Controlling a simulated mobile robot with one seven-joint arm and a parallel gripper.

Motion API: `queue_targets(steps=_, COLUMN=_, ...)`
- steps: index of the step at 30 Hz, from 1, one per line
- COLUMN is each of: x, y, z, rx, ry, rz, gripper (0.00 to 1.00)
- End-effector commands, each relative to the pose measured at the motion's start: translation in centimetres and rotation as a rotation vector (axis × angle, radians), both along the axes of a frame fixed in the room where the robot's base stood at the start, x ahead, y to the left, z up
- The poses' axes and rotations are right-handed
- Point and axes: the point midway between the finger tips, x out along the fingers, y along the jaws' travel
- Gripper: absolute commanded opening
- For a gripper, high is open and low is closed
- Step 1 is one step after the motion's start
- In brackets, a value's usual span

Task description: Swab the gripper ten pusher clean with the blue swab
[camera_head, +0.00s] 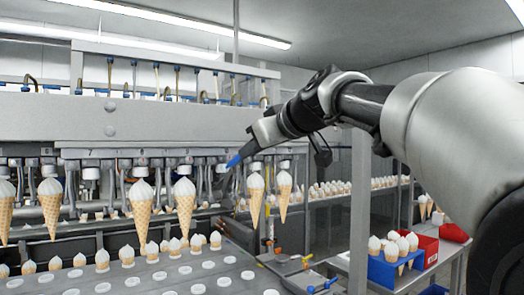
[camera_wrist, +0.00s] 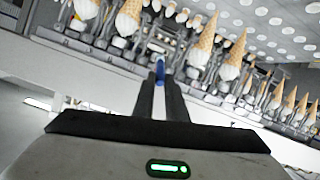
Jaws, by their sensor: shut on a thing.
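My gripper (camera_head: 252,146) is shut on the blue swab (camera_head: 235,160), which points down and left from the fingertips. The swab's blue part also shows between the fingers in the wrist view (camera_wrist: 160,73). The swab tip is beside a white pusher (camera_head: 222,168) that has no cone under it, in the row of cone grippers. By its place in the row this looks like gripper ten, but its number is too small to read. I cannot tell whether the tip touches it. Any dirt on the pusher is too small to see.
Cones hang on both sides of that pusher, one close on the right (camera_head: 256,198) and one on the left (camera_head: 184,205). A plate with white round spots (camera_head: 190,272) lies below. A blue tray (camera_head: 384,270) and red box (camera_head: 430,252) stand at the right.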

Motion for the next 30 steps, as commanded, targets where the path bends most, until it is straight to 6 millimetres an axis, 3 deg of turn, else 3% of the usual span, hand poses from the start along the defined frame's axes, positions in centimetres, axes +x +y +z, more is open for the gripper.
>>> queue_targets(steps=14, x=0.4, y=-1.1, z=0.0, rx=0.000, ry=-0.002, rz=-0.002, gripper=0.00)
queue_targets(steps=30, x=-3.8, y=-3.9, z=-0.1, rx=0.001, ry=-0.001, rz=-0.002, gripper=0.00)
